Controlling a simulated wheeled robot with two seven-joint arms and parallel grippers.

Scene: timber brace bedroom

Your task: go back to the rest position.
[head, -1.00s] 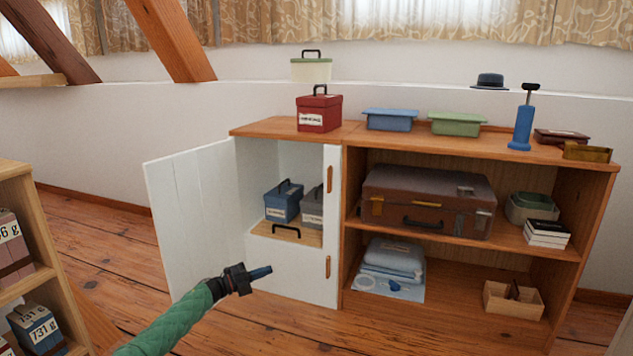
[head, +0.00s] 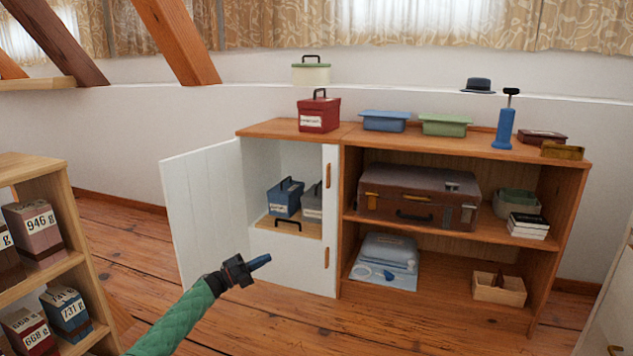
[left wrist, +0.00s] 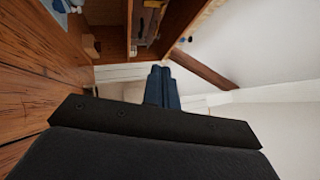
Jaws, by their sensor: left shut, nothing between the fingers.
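My left gripper (head: 260,262) is in front of the open white cabinet, at the lower middle of the head view. Its blue fingers are shut and empty, pointing right. They also show shut in the left wrist view (left wrist: 161,85). The green-sleeved left arm comes in from the bottom. The gripper appears apart from the cabinet and its door. My right gripper is not in either view.
The white cabinet door (head: 205,210) stands open to the left. A blue box (head: 285,199) and a grey box (head: 312,203) are inside. A shelf unit (head: 450,237) adjoins on the right. A rack (head: 78,270) with labelled boxes stands at the left. Wooden floor lies between.

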